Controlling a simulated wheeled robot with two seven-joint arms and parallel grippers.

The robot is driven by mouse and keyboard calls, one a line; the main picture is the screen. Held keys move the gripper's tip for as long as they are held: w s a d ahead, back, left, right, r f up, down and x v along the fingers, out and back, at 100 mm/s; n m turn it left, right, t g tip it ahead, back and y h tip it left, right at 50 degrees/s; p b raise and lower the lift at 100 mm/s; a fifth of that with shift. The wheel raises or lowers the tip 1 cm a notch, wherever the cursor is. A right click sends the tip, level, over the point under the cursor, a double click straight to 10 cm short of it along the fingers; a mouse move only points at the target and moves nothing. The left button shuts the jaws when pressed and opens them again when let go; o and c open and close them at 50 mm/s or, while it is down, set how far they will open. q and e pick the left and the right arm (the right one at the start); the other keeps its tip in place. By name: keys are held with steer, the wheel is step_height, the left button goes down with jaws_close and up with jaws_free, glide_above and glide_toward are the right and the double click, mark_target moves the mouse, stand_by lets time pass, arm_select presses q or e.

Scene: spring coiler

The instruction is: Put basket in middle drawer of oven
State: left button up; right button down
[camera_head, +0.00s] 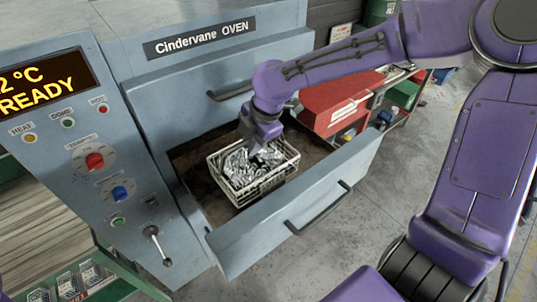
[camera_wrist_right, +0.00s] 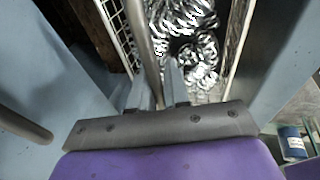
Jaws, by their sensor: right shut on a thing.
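The grey-blue oven (camera_head: 200,75) has one drawer (camera_head: 340,165) pulled out below a shut front with its own handle. The drawer has a brown floor. The basket (camera_head: 262,190) is a pale wire crate full of shiny metal coils, and it is inside the open drawer's walls. I cannot tell whether its base touches the floor. My right gripper (camera_head: 258,146) reaches down over the basket and is shut on its bar-like handle. In the right wrist view the fingers (camera_wrist_right: 158,82) are at a grey bar, with the basket's coils (camera_wrist_right: 190,45) behind. My left gripper is not in view.
The control panel (camera_head: 90,150) with buttons and a lever stands left of the drawer. A red box (camera_head: 345,103) and a cart with small items are behind the drawer. Springs lie in a green-edged tray (camera_head: 78,283) at lower left. Concrete floor (camera_head: 395,190) is clear on the right.

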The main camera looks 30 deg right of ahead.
mark_target(271, 152)
steer(key=d+f, duration=0.1)
steer(key=d, duration=0.1)
steer(key=w+d+f+p, duration=0.1)
steer(key=d+f, duration=0.2)
steer(key=shift+w+d+f+p, duration=0.15)
steer(key=shift+w+d+p, duration=0.15)
steer(key=shift+d+p, duration=0.1)
steer(key=f, duration=0.1)
steer(key=d+f, duration=0.1)
steer(key=f, duration=0.1)
steer(key=f+p, duration=0.1)
steer(key=f, duration=0.1)
steer(key=shift+w+d+f, duration=0.1)
steer(key=shift+w+d, duration=0.3)
steer(key=shift+w+f, duration=0.1)
steer(key=shift+f, duration=0.25)
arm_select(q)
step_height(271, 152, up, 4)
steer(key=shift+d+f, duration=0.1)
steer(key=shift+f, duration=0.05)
arm_select(e)
steer(key=c, duration=1.5)
jaws_free()
steer(key=shift+f, duration=0.1)
steer(key=o, duration=0.4)
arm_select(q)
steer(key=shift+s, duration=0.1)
